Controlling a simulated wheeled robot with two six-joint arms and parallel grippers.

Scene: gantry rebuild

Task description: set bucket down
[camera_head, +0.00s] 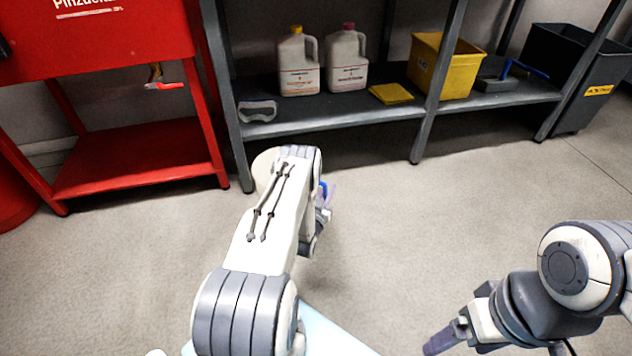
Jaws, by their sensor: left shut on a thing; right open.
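My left arm reaches forward over the floor and its forearm covers much of what lies beyond it. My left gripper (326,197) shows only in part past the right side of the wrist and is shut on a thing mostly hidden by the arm. A cream rounded thing (262,172), which looks like the bucket, shows in part left of the wrist. A small blue part also shows beside the gripper. Whether the bucket touches the floor cannot be seen. My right gripper (442,340) is open and empty at the lower right, apart from everything.
A grey shelf (345,124) at the back holds two jugs (299,66), goggles (257,110), yellow cloths (391,94) and a yellow tub (452,72). A red stand (135,160) is at left, a dark bin (580,95) at right. Floor (430,220) between my arms is clear.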

